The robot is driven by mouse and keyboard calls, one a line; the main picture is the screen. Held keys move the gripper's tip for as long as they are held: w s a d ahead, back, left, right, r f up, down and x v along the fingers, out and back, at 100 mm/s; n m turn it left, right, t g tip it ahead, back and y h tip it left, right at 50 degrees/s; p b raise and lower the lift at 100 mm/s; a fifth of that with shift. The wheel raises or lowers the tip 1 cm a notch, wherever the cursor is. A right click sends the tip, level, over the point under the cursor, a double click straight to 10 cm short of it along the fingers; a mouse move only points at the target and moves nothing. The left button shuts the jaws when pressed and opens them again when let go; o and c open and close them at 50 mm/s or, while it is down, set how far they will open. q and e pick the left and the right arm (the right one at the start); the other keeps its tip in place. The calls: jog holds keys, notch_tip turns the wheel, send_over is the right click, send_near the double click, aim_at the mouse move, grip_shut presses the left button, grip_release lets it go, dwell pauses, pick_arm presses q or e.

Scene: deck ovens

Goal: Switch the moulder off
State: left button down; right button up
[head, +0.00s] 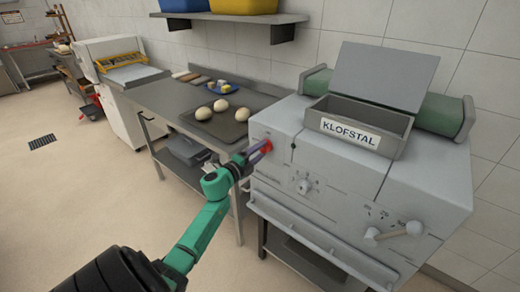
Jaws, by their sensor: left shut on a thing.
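The moulder (330,175) is a big grey machine at the right, with a tray marked KLOFSTAL and green rollers on top. A small red switch (267,147) sits at the left end of its front. My left gripper (262,150) reaches up to that end from the lower left. It is shut on the red switch, whose position is partly hidden by the fingers. A round dial (304,187) and a lever with a pale wooden knob (412,228) are farther right on the front. My right gripper is out of view.
A steel table (165,97) left of the moulder holds a dark tray (213,127) with several dough balls. A rail (320,240) juts out along the moulder's lower front. A white machine (115,60) stands farther left. The floor at the left is mostly clear.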

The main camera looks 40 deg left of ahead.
pick_arm(q)
jog(key=shift+n, duration=0.3)
jog(key=shift+c, duration=1.6)
grip_release()
jog(key=shift+s, duration=0.15)
jog(key=s+b, duration=0.1)
jog(key=s, duration=1.3)
jog(key=shift+s+d+b, duration=0.15)
jog(key=shift+b, duration=0.25)
